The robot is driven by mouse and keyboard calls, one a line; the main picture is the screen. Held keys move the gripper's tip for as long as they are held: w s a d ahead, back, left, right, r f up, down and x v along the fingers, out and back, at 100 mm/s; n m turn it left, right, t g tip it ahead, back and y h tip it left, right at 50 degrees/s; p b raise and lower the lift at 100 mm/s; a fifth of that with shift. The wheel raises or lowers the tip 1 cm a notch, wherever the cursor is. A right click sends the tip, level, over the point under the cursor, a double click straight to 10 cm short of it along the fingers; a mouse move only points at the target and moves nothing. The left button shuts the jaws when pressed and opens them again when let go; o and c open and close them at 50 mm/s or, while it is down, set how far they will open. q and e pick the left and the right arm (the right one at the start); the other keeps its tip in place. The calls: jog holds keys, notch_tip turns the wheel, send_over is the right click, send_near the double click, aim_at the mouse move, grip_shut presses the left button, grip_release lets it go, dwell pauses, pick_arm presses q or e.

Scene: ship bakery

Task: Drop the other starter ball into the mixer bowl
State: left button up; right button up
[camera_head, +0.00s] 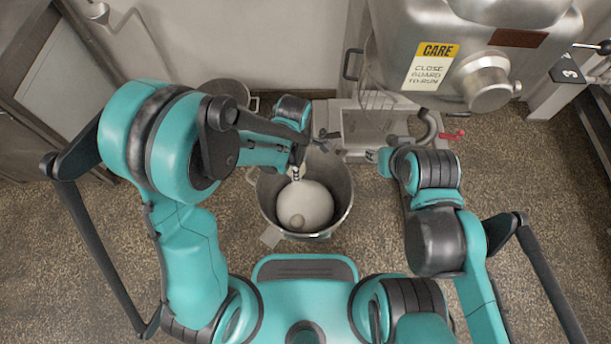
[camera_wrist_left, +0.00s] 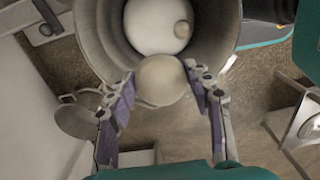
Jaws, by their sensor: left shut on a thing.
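The mixer bowl (camera_head: 343,195) is a deep metal bowl standing low in the middle of the head view.
The mixer head (camera_head: 480,60) with its CARE label hangs at upper right, and its base (camera_head: 375,130) stands behind the bowl. A dark round pot (camera_head: 228,90) stands at back left, behind my left arm. Speckled floor is free on both sides of the bowl.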

pick_arm(q)
notch_tip(320, 180, down, 9)
jog(key=s+d+n+b, duration=0.2)
jog(key=n+b, duration=0.1)
jog(key=b, duration=0.2)
jog(key=shift+d+r+n, duration=0.15)
jog(key=shift+r+n, duration=0.05)
jog(key=shift+n, duration=0.1)
jog(key=o, duration=1.3)
jog(key=shift+r, duration=0.1)
notch_tip(320, 180, up, 12)
jog(key=shift+f, duration=0.1)
